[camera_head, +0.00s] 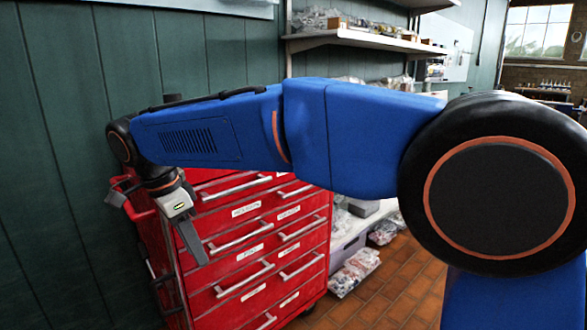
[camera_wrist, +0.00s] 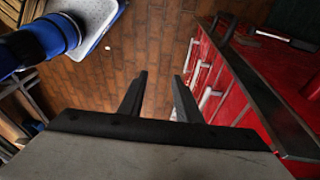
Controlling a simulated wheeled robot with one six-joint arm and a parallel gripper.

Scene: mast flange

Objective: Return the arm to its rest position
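My blue arm (camera_head: 225,125) stretches across the head view from the large black-and-orange joint at right to the wrist at left. My gripper (camera_head: 160,225) hangs from the wrist, fingers pointing down, in front of the left end of the red tool cabinet (camera_head: 255,215). In the wrist view my gripper (camera_wrist: 158,85) shows two dark fingers with a gap between them and nothing in the gap. The gripper is open and empty. Brick floor shows beneath it, and the red cabinet (camera_wrist: 218,75) is close on the right.
The cabinet has several drawers with metal handles. A green panelled wall (camera_head: 50,150) stands behind the wrist. Shelves (camera_head: 365,40) with packaged goods are behind the arm. Bags (camera_head: 355,270) lie low beside the cabinet. Tiled floor (camera_head: 400,290) is open at lower right.

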